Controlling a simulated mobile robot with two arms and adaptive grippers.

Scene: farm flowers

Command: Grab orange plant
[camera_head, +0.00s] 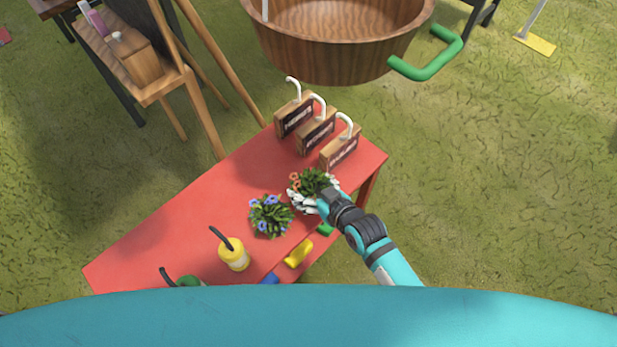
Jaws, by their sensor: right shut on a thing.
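The orange plant (312,183), a leafy green plant with small orange flowers, is at the right part of the red table (190,223). My right gripper (308,194) reaches in from the lower right and is shut on the orange plant, its pale fingers at the plant's lower side. The gripper partly hides the plant's base, and I cannot tell whether it touches the table. A plant with blue flowers (270,217) stands just left of it. My left gripper does not show.
Several wooden boxes with white handles (340,150) stand at the table's far end. A yellow bottle (234,254) and a green one (188,281) are at the near left. A yellow block (298,253) lies near the front edge. A large wooden tub (335,55) is beyond the table.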

